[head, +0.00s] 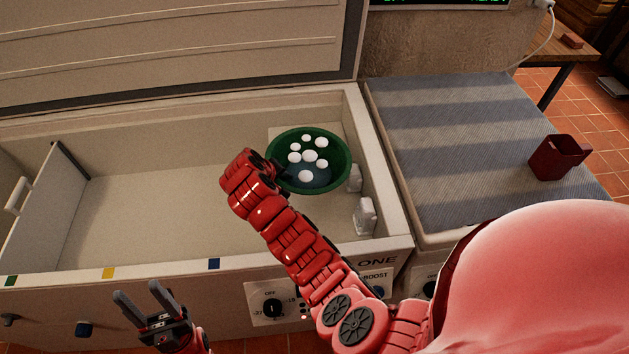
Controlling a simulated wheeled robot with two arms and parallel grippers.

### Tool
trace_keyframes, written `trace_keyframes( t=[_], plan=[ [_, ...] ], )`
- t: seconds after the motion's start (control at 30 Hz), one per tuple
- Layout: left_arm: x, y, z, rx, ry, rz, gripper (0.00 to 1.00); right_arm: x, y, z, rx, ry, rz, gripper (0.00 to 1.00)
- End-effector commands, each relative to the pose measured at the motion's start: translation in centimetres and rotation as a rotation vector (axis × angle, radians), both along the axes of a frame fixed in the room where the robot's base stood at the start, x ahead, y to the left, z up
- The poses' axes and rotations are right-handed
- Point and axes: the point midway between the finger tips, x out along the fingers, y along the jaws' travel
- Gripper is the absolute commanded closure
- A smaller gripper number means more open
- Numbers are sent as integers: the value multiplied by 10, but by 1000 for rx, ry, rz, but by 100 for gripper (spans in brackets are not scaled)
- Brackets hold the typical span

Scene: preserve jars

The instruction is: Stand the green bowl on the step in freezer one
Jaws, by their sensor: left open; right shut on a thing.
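The green bowl (342,174) is inside the right end of the open chest freezer marked ONE (240,262). It holds several white balls (310,156) over a dark blue-green inside. My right gripper (276,172) is shut on the bowl's left rim, and its fingertips are partly hidden by my wrist. A pale raised surface, apparently the step (278,130), shows behind the bowl at the freezer's right end. The bowl hides most of it, and I cannot tell whether the bowl touches it. My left gripper (139,291) is open and empty in front of the freezer's front wall.
Small whitish objects (365,215) stand by the freezer's right wall. A white divider (50,205) stands at the left; the floor between is clear. The lid (180,40) is raised behind. To the right, a striped grey cloth (440,130) bears a dark red mug (556,158).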

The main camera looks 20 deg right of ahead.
Motion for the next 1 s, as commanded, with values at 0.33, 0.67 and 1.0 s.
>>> trace_keyframes(
  t=[0.33,0.67,1.0],
  plan=[
    [0,0,11,0,0,0,50,0,-8,-7,-11,29,14,100],
    [0,0,21,0,0,0,50,1,-5,-1,-27,45,61,100],
    [0,0,36,0,0,0,50,0,-5,-44,-34,51,68,100]
  ],
)
